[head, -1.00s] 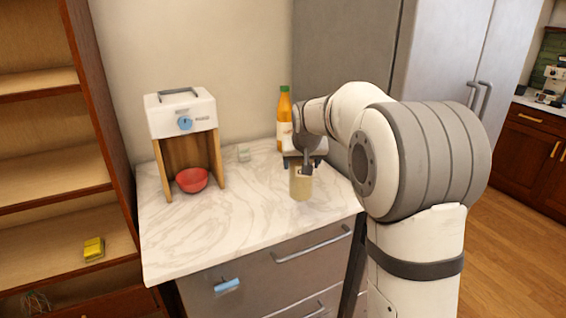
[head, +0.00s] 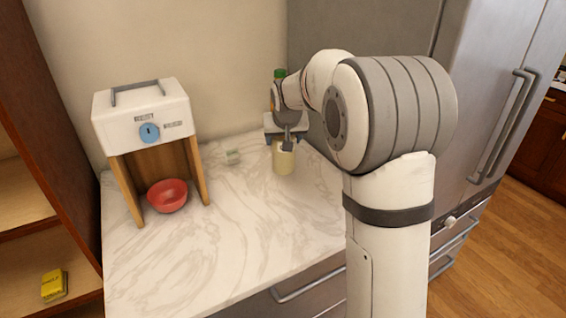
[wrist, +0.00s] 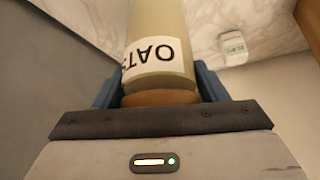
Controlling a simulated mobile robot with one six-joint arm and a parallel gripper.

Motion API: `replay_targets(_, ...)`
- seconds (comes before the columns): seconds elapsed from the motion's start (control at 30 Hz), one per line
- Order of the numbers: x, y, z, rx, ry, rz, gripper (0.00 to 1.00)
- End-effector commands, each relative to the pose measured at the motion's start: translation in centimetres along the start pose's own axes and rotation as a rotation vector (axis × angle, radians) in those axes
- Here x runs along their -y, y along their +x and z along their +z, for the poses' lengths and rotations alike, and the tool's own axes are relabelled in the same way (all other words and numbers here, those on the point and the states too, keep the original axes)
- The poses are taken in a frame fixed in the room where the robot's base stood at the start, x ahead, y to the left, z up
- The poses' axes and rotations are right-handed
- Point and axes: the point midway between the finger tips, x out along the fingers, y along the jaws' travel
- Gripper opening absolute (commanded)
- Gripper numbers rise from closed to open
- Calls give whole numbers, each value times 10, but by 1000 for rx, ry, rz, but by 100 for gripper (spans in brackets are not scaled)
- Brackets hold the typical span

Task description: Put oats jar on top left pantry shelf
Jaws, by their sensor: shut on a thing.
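The oats jar (head: 283,162) is a pale tan cylinder over the marble counter in the head view. In the wrist view the jar (wrist: 158,35) shows a white label reading OATS, upside down, and a brown end near the gripper. My gripper (head: 285,145) is shut on the jar, with a blue finger on each side of it in the wrist view (wrist: 160,85). I cannot tell whether the jar's base touches the counter. The wooden pantry shelf unit (head: 62,165) stands at the left edge of the head view; its top is cut off.
A white dispenser (head: 145,120) on wooden legs stands on the counter (head: 215,245) with a red bowl (head: 167,195) under it. A small whitish box (head: 233,157) lies behind. A green-capped bottle (head: 280,74) is partly hidden behind my arm. A yellow box (head: 54,285) sits on a lower shelf.

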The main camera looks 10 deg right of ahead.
Motion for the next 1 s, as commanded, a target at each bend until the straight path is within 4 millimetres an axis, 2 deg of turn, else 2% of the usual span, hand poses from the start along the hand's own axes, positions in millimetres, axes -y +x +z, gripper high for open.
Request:
replay_targets(0.1, -3, 17, 10, 0, 4, 3, 19)
replay_targets(0.37, -6, 35, 21, -2, 8, 6, 19)
replay_targets(0.57, -6, 57, 36, 0, 9, 6, 19)
replay_targets(0.9, -7, 62, 38, -3, 10, 6, 19)
replay_targets(0.93, -7, 62, 39, 0, 10, 7, 68)
replay_targets(1.0, -7, 62, 39, 0, 10, 7, 74)
